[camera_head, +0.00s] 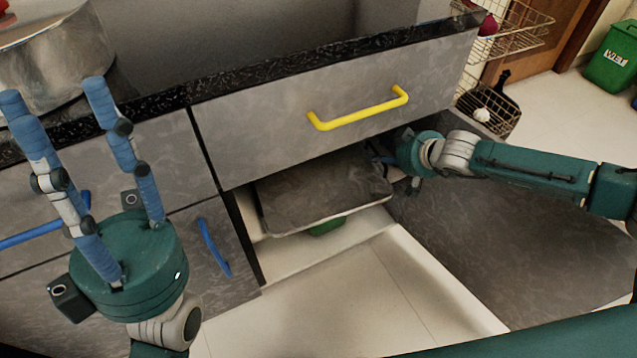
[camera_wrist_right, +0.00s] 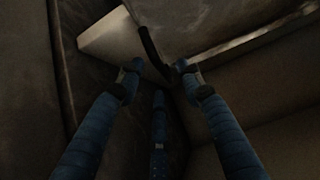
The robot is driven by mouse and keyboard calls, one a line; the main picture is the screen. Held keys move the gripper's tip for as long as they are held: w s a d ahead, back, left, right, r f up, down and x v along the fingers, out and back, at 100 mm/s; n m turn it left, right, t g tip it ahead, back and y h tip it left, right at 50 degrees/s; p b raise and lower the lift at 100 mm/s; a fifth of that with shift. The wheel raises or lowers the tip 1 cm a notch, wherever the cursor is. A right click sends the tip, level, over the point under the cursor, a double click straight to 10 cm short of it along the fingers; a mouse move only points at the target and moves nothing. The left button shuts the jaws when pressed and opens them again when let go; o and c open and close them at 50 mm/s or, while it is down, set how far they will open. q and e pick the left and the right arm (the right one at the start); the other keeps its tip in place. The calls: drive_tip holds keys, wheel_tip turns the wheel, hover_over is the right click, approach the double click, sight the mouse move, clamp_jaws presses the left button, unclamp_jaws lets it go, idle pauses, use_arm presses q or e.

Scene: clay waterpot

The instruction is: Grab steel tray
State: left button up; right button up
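The steel tray (camera_head: 325,190) is a grey, shallow, rounded rectangle on the light shelf inside the open lower cabinet, below the drawer with the yellow handle. My right gripper (camera_head: 385,158) is at the tray's right end, with its fingertips partly hidden by the cabinet front. In the right wrist view, my right gripper (camera_wrist_right: 159,66) has its blue fingers apart, with a dark curved bar (camera_wrist_right: 152,48) showing between the tips. I cannot tell whether they touch it. My left gripper (camera_head: 54,95) is open and empty, pointing up in front of the counter, far from the tray.
The drawer with the yellow handle (camera_head: 358,110) is directly above the opening. A cabinet door (camera_head: 510,240) stands open on the right, under my right arm. A green object (camera_head: 327,226) shows below the tray. A large metal pot (camera_head: 50,60) is on the counter.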

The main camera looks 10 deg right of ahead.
sight(375, 150)
drive_tip(key=w+f, duration=0.1)
drive_tip(key=w, duration=0.1)
drive_tip(key=w+a+f+b, duration=0.1)
drive_tip(key=shift+w+a+f, duration=0.1)
drive_tip(key=shift+w+a, duration=0.1)
drive_tip(key=shift+w, duration=0.2)
